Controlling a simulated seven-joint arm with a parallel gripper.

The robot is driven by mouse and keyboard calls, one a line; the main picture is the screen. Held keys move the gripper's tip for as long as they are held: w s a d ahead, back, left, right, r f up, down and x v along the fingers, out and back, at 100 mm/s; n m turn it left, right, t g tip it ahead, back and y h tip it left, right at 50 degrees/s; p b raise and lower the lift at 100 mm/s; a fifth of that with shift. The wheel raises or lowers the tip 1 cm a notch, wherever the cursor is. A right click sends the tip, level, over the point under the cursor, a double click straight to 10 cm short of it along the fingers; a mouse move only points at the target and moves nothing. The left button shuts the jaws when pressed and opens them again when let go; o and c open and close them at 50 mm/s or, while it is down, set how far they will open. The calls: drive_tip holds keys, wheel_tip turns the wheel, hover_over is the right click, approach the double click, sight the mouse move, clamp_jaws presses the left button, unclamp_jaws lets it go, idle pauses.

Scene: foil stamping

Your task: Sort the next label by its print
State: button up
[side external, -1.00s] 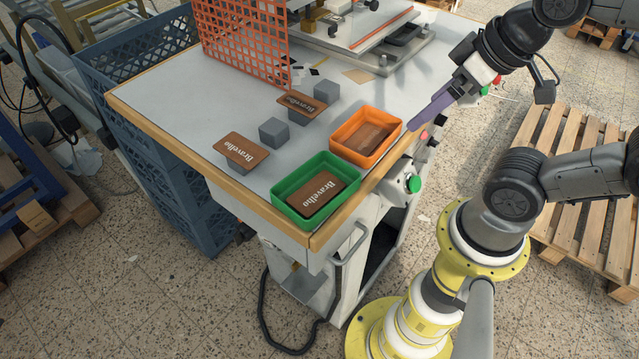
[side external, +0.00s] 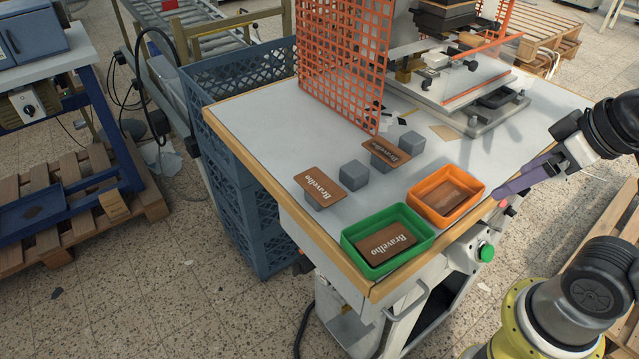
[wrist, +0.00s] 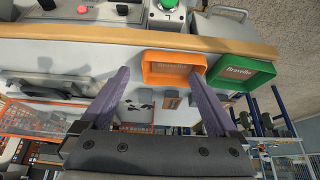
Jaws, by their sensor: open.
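A brown label with white "Bravelho" print (side external: 320,187) rests on a grey block at the table's left edge. Another brown label (side external: 393,152), with darker print, rests tilted on a block farther back. The green tray (side external: 428,243) holds a white-printed label (side external: 388,244). The orange tray (side external: 479,188) beside it holds a brown label (side external: 449,194), its print faint. My gripper (side external: 510,183) is above the table's right edge, right of the orange tray.
Two bare grey blocks (side external: 354,176) (side external: 411,149) stand beside the labels. An orange mesh guard (side external: 345,62) rises behind them, with the press (side external: 470,95) at the back right. A green button (side external: 486,253) sits on the table's front side.

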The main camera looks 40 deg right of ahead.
drive_tip(key=shift+o, duration=0.2)
drive_tip(key=w+a+r+m+g, duration=0.1)
drive_tip(key=w+a+r, duration=0.1)
drive_tip(key=w+r, duration=0.4)
drive_tip(key=w+a+r+m+g, duration=0.1)
drive_tip(key=w+a+r+g, duration=0.2)
drive_tip(key=r, duration=0.5)
drive_tip(key=n+g, duration=0.2)
hover_over(320, 186)
wheel_tip(320, 186, down, 12)
drive_tip(key=shift+s+a+f, duration=0.1)
drive_tip(key=shift+f, duration=3.2)
drive_tip(key=c, duration=1.4)
